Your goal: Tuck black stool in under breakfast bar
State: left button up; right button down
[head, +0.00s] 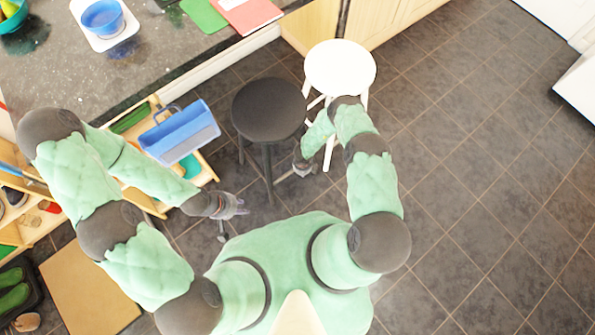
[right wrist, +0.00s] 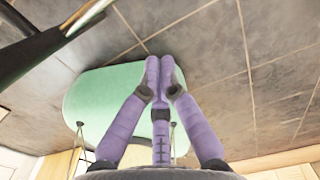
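The black stool (head: 270,108) stands upright on the tiles, clear of the dark granite breakfast bar (head: 65,75), with a strip of floor between its seat and the bar's edge. My right gripper (head: 304,168) is low beside the stool's legs, right of them in the head view. In the right wrist view the fingertips (right wrist: 160,62) meet with nothing seen between them. A dark bar, probably a stool leg (right wrist: 45,48), crosses the upper left there, apart from the fingers. My left gripper (head: 238,207) is left of and nearer than the stool, not touching it; its finger opening is unclear.
A white stool (head: 340,68) stands close behind and right of the black one. A blue caddy (head: 180,132) sits on a wooden shelf unit (head: 205,172) left of the black stool. A cardboard-coloured panel (head: 88,290) lies lower left. Floor to the right is open.

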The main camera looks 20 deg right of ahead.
jog(key=w+a+f+b, duration=0.1)
jog(key=w+f+b, duration=0.2)
jog(key=f+b, duration=0.5)
notch_tip(320, 180, down, 2)
jog(key=shift+w+a+f, duration=0.1)
jog(key=shift+w+a, duration=0.1)
jog(key=shift+w, duration=0.15)
dwell(0.3)
